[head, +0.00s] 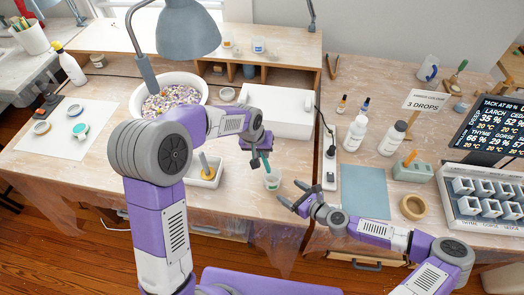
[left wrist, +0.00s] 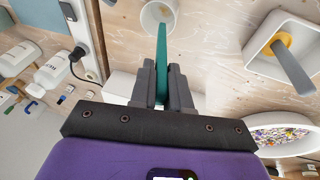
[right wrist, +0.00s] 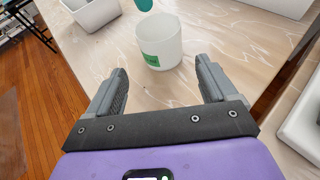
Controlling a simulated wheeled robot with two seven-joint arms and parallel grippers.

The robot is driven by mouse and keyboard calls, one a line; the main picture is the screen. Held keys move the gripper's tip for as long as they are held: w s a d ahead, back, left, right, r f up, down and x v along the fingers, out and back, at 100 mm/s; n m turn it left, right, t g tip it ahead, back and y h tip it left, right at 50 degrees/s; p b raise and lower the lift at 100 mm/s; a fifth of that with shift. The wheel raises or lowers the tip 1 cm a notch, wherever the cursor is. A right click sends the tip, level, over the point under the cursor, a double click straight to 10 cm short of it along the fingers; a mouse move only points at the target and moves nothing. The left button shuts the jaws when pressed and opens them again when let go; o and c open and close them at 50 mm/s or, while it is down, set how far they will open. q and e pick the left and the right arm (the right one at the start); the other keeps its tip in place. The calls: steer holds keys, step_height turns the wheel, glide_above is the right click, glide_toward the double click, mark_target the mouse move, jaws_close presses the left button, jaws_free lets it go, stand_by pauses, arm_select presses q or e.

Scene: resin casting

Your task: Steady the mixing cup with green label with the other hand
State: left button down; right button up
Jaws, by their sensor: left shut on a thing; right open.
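The mixing cup with green label (head: 272,182) is a small white cup standing upright near the table's front edge. In the right wrist view the cup (right wrist: 160,46) shows its green label and lies ahead of my open right gripper (right wrist: 162,72), beyond its fingertips and apart from them. In the head view my right gripper (head: 289,193) is right of the cup. My left gripper (head: 254,162) is shut on a teal stirring stick (left wrist: 161,62), above and left of the cup. The stick's lower end (right wrist: 144,4) shows just above the cup.
A white tray with a yellow-and-grey tool (head: 206,172) stands left of the cup. A white box (head: 278,112) and a power strip (head: 329,160) are behind and to the right. A blue mat (head: 365,190) and tape roll (head: 413,207) lie further right. Bare table surrounds the cup.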

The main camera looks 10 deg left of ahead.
mark_target(278, 183)
steer(key=shift+x, duration=5.2)
steer(key=c, duration=0.7)
steer(key=shift+c, duration=0.2)
steer(key=shift+c, duration=0.6)
